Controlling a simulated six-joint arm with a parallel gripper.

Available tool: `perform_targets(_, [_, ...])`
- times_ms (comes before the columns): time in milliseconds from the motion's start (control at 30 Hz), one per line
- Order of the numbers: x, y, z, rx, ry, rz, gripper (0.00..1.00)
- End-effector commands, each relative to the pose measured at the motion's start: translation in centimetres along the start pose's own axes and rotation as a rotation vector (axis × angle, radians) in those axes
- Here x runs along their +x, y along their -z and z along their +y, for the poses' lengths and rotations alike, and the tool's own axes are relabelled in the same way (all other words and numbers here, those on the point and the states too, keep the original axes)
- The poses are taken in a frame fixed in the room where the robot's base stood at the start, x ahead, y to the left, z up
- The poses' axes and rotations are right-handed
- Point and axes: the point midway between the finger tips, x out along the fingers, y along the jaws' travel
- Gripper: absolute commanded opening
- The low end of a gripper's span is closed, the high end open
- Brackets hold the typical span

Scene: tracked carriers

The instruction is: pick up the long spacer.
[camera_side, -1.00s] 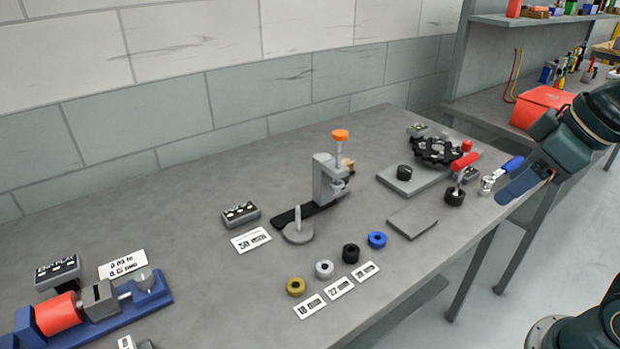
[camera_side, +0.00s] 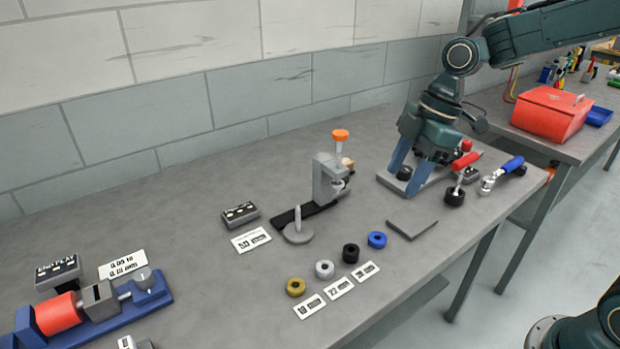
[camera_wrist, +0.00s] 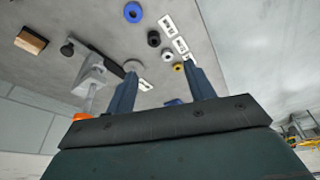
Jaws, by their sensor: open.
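Several ring-shaped spacers stand in a slanted row on the grey bench: yellow (camera_side: 296,287), silver-white (camera_side: 324,269), black (camera_side: 351,253) and blue (camera_side: 376,239). I cannot tell from their tops which is the long one. In the wrist view the row shows as yellow (camera_wrist: 178,67), white (camera_wrist: 166,55), black (camera_wrist: 154,38) and blue (camera_wrist: 133,12). My gripper (camera_side: 404,182) is open, with its two blue-grey fingers over the grey plate at the bench's far right, beyond the row. In the wrist view its fingers (camera_wrist: 160,72) hold nothing.
Printed cards (camera_side: 338,288) lie before the row. A grey upright gauge with an orange top (camera_side: 340,136) stands behind it. A flat grey pad (camera_side: 412,223) lies right of the blue ring. Red-handled (camera_side: 467,160) and blue-handled (camera_side: 509,165) tools are near my gripper. A blue-based micrometer stand (camera_side: 150,288) is at left.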

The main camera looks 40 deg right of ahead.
Motion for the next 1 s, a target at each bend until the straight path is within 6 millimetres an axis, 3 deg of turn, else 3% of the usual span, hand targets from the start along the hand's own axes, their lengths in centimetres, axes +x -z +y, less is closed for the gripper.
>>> perform_targets(200, [3.7, 0.4, 2.7, -0.19, 0.086, 0.039, 0.54])
perform_targets(400, [6.0, 0.5, 4.0, -0.312, 0.132, 0.076, 0.54])
perform_targets(833, [7.1, 0.6, 4.3, -0.355, 0.147, 0.09, 0.54])
perform_targets(1000, [8.5, 0.7, 4.1, -0.354, 0.148, 0.09, 0.54])
